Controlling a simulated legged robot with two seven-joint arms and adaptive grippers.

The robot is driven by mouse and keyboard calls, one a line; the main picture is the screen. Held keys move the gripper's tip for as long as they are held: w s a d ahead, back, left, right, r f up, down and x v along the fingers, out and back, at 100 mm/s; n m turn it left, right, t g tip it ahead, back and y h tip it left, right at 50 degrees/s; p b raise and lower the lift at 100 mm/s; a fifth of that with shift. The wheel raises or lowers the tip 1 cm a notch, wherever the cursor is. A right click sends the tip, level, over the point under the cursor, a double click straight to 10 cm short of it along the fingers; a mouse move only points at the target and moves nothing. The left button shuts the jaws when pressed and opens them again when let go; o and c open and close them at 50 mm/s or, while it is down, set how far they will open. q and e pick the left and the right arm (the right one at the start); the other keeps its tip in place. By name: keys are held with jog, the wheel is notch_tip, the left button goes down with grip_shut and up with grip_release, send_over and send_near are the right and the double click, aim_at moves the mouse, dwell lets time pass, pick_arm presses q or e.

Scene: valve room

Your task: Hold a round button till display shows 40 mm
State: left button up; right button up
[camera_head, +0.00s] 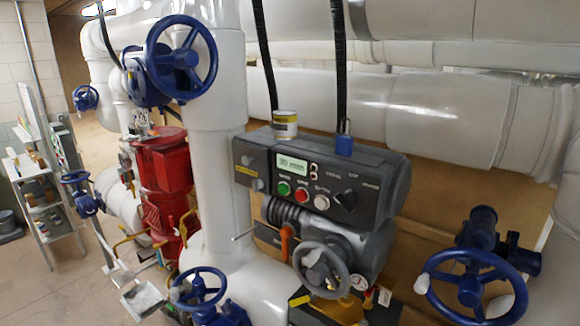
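A grey control box (365,165) stands among the white pipes, right of centre. Its lit green display (292,163) shows a number followed by what looks like "mm"; the digits are too small to read surely. Below it is a row of round buttons: a green button (284,188), a red button (302,196) and a white button (321,202). A black rotary knob (346,200) sits to their right. Nothing touches or covers the buttons. Neither of my grippers can be made out in the view.
A grey handwheel (322,270) and an orange lever (286,243) are below the box. Blue handwheels stand at upper left (182,57), bottom left (199,287) and lower right (470,282). A can (285,125) and blue padlock (344,143) are on top of the box.

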dwell(0.3)
pick_arm(q)
grip_shut()
dwell(0.5)
dwell(0.8)
